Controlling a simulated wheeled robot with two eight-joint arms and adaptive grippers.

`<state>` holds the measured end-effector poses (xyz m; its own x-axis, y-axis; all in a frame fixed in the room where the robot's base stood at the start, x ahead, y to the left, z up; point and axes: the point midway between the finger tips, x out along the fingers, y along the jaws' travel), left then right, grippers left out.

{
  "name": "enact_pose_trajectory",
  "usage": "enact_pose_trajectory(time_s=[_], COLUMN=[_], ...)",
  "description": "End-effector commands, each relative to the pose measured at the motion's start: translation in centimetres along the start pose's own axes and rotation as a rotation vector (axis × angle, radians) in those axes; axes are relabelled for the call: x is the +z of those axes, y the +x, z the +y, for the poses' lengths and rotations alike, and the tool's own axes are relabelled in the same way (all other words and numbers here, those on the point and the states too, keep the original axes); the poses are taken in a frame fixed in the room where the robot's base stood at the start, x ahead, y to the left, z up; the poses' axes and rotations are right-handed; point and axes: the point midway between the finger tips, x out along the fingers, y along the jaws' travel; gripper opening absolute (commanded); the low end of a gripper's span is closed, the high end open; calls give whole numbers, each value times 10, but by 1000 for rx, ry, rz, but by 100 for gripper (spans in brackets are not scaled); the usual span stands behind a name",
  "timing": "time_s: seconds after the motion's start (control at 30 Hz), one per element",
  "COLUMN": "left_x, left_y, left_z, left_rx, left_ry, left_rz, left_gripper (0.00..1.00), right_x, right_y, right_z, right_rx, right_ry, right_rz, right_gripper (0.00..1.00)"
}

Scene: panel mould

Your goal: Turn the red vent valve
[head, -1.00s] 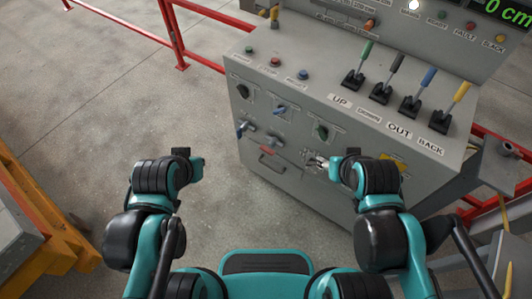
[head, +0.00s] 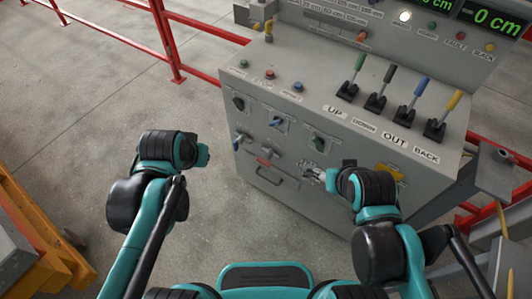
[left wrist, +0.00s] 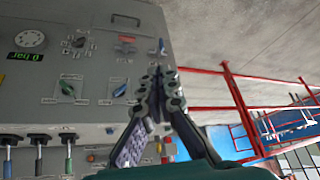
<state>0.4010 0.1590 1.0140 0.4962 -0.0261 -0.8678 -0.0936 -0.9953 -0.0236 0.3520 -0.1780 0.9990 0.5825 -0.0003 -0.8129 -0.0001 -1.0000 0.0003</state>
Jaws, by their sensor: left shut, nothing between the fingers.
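My left gripper (left wrist: 157,75) is shut and empty, in front of the console face and apart from the red handle. In the head view my left wrist is left of the console, with its fingers hidden.
A blue lever (head: 240,140) is beside the red handle. Green and blue knobs (head: 276,122) sit above it. Several coloured levers (head: 390,90) stand on the console top. Red railings (head: 170,40) run behind, and a yellow frame (head: 40,235) is at left. Floor left of the console is clear.

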Motion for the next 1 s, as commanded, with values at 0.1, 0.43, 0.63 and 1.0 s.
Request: enact_pose_trajectory(time_s=[0.1,0.43,0.63,1.0], left_x=[-36,-100,-112,-88], left_y=[21,119,201,310], left_z=[14,65,105,156], left_rx=[22,79,113,154], left_ry=[64,244,354,489], left_rz=[-66,-250,-360,-493], left_gripper=[0,0,0,0], right_x=[1,3,4,6], right_y=[2,4,6,8], right_z=[0,0,0,0], right_rx=[0,0,0,0], right_ry=[0,0,0,0], right_rz=[0,0,0,0], right_gripper=[49,49,49,49])
